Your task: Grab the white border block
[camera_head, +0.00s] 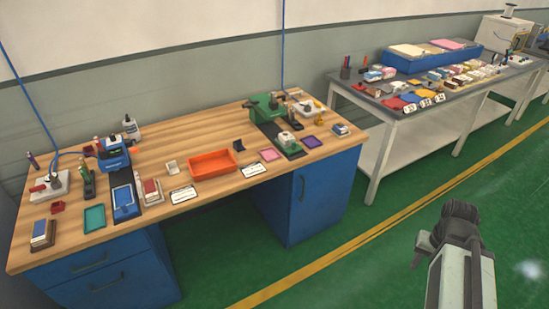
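I cannot single out the white border block for certain at this size. Several small white and pale blocks (478,73) lie in rows on the grey-topped table (396,116) at the upper right. A white-topped block (151,190) with red also stands on the wooden workbench (190,150) at the left. My arm rises at the lower right, over the green floor and apart from both tables. Its dark end, my gripper (457,222), points away from me, and its fingers cannot be made out.
The workbench holds an orange tray (212,164), a blue machine (113,153) and a green machine (265,107). A blue box (430,56) and coloured mats (411,98) are on the right table. Green floor (350,275) with a yellow line is clear in front.

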